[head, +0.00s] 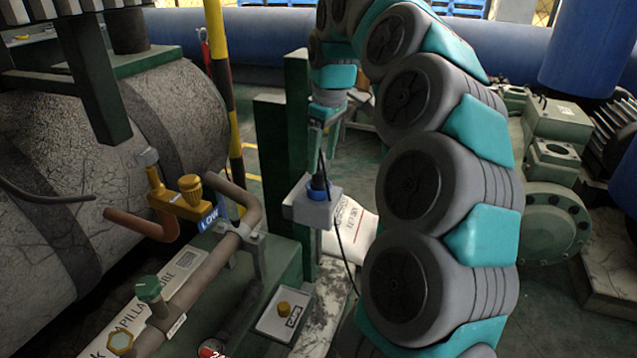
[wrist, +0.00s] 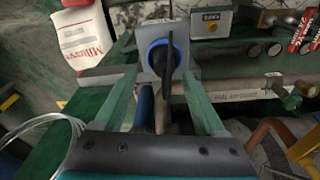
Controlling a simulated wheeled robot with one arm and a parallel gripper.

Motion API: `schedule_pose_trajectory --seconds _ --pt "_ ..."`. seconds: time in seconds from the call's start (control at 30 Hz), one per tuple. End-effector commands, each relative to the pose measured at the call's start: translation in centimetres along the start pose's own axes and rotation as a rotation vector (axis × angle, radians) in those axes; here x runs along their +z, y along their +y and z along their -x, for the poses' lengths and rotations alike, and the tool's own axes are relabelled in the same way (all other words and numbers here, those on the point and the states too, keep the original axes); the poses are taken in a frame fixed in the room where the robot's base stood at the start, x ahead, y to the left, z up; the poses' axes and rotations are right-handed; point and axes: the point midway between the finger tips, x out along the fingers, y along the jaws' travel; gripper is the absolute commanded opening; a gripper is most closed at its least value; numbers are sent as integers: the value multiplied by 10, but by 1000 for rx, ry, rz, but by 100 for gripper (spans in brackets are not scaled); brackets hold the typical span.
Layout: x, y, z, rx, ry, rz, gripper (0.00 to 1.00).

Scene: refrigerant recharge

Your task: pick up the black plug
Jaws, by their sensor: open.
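The black plug (head: 319,182) stands upright in a blue-ringed socket on a small grey box (head: 312,210), with a dark cable hanging down beside it. In the wrist view the plug (wrist: 170,48) shows as a dark, narrow shape across the blue ring, on the grey box (wrist: 190,62). My gripper (head: 322,125) is above the box in the head view, pointing down. In the wrist view its two green fingers (wrist: 160,78) are apart, one on each side of the socket, with nothing held between them. Whether either finger touches the plug cannot be told.
A pipe with a yellow valve (head: 190,197) and a blue LOW tag stands left of the box. A CAPS box (head: 285,315) lies in front. A white printed sack (head: 350,225) lies behind right. A green post (head: 297,130) rises close behind my gripper.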

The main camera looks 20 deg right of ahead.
Motion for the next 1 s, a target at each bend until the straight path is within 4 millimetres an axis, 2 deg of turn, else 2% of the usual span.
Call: schedule_pose_trajectory --seconds 0.33,0.6,1.0 --pt "1 -8 -41 -3 -4 3 72" --pt "0 -6 -44 0 0 1 72" --pt "0 -7 -44 -1 0 1 27"
